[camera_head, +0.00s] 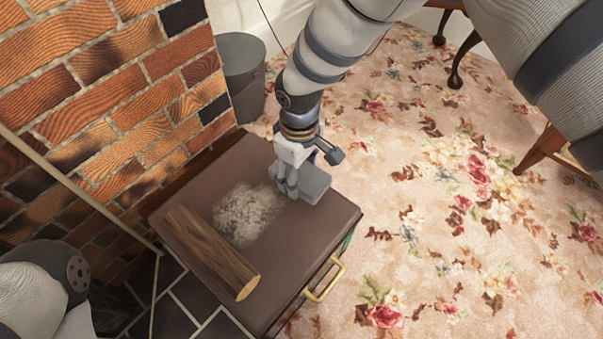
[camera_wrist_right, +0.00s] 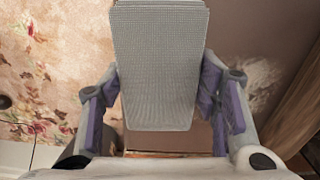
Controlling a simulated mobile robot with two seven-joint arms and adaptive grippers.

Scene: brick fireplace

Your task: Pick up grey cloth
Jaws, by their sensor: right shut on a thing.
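The grey cloth (camera_wrist_right: 160,60) is a folded, woven pad that fills the middle of the right wrist view, between my right gripper's fingers (camera_wrist_right: 166,100). In the head view the cloth (camera_head: 312,184) shows at the far right corner of the brown box top. My right gripper (camera_head: 290,180) is shut on the cloth there, from above. Whether the cloth still touches the box top cannot be told. Part of my left arm shows at the lower left of the head view, but its gripper is not in view.
The brown box (camera_head: 190,183) with a brass handle (camera_head: 327,278) bears a wooden log (camera_head: 212,252) and a patch of pale ash (camera_head: 246,213). A grey bucket (camera_head: 242,75) stands behind it, beside the brick wall (camera_head: 110,85). Floral carpet (camera_head: 430,220) lies open to the right; wooden furniture legs (camera_head: 540,150) stand farther right.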

